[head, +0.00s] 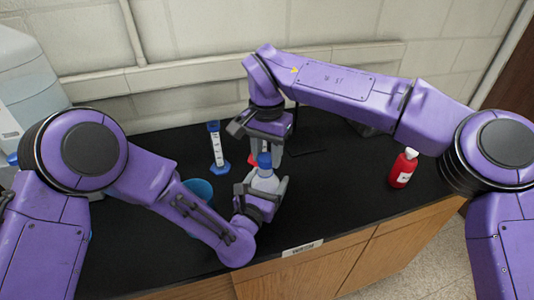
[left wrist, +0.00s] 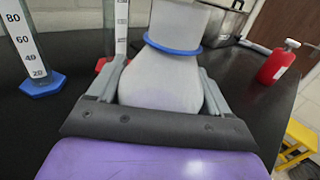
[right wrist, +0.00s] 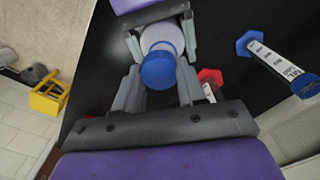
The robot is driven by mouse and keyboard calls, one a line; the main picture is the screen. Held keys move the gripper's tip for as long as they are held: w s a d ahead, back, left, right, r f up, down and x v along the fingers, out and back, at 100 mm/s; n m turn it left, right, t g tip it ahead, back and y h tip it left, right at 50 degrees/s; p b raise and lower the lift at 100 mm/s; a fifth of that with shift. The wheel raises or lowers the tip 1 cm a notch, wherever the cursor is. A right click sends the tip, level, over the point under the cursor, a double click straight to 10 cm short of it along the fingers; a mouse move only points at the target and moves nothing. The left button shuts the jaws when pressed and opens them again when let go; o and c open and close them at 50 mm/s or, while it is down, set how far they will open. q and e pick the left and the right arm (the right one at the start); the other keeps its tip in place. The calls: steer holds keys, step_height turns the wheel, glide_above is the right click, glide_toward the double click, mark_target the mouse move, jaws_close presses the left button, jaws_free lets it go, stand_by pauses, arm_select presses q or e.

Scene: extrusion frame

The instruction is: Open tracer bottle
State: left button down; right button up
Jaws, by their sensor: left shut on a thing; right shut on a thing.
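The tracer bottle (head: 265,183) is a pale, rounded bottle, upright above the black bench. A blue cap (head: 265,160) shows at its top. My left gripper (head: 263,190) is shut on the bottle's body; the left wrist view shows the body (left wrist: 160,85) between the fingers and a blue ring (left wrist: 172,50) around the neck. My right gripper (head: 266,146) comes from above and is shut on the blue cap. In the right wrist view the cap (right wrist: 158,70) sits between its fingers. I cannot tell whether the cap is loose from the neck.
A graduated cylinder with a blue base (head: 219,168) stands behind left. A cylinder with a red base (left wrist: 103,64) stands close behind the bottle. A blue cup (head: 198,188) is partly behind my left arm. A red bottle (head: 402,169) stands at right. The bench's front edge is near.

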mark_target(268, 156)
arm_select(q)
steer(key=shift+s+f, duration=0.1)
steer(key=shift+f, duration=0.05)
arm_select(e)
steer(key=shift+r, duration=1.95)
arm_select(q)
steer(key=shift+c, duration=1)
jaws_free()
steer(key=shift+o, duration=1)
steer(key=shift+d, duration=0.1)
arm_select(e)
steer(key=shift+d, duration=0.1)
